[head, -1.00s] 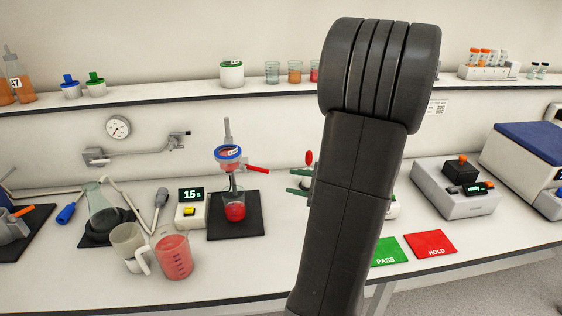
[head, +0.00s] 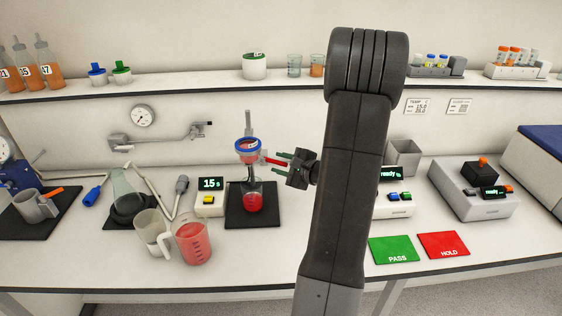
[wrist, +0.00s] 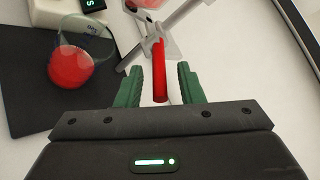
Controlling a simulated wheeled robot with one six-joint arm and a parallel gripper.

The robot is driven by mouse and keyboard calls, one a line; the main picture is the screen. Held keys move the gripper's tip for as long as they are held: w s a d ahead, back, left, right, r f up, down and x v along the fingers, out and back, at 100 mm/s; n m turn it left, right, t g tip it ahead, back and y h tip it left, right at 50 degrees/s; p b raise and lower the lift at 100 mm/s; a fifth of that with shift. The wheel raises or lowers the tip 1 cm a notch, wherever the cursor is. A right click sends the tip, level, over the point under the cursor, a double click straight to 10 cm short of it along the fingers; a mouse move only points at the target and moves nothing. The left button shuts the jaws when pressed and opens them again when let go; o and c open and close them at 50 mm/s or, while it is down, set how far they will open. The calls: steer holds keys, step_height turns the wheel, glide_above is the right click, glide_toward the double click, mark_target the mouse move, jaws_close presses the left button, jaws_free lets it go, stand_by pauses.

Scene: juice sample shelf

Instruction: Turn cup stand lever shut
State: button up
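The cup stand (head: 248,122) holds a blue-rimmed cup (head: 247,150) of red juice above a small flask (head: 253,201) with red liquid on a black mat. Its red lever (head: 270,160) sticks out sideways to the right. My gripper (head: 279,162) comes from the right with its green fingers on either side of the lever. In the wrist view, the lever (wrist: 159,75) lies between the open fingers (wrist: 158,80), with a gap on both sides. The flask (wrist: 76,65) shows at upper left there.
A timer box (head: 209,196) reading 15 s stands left of the mat, with a red-filled beaker (head: 193,243) and a clear jug (head: 152,232) in front. Green PASS (head: 392,250) and red HOLD (head: 443,245) pads lie at right. The counter in front of the mat is clear.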

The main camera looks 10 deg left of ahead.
steer(key=shift+w+a, duration=0.1)
steer(key=shift+a, duration=0.05)
steer(key=shift+c, duration=0.2)
jaws_close()
steer(key=shift+f, duration=0.1)
steer(key=n+g, duration=0.1)
steer(key=w+n+g+y+b, duration=0.1)
steer(key=n+g, duration=0.1)
steer(key=g, duration=0.1)
steer(key=shift+w+y+b, duration=0.25)
steer(key=shift+y+b, duration=0.05)
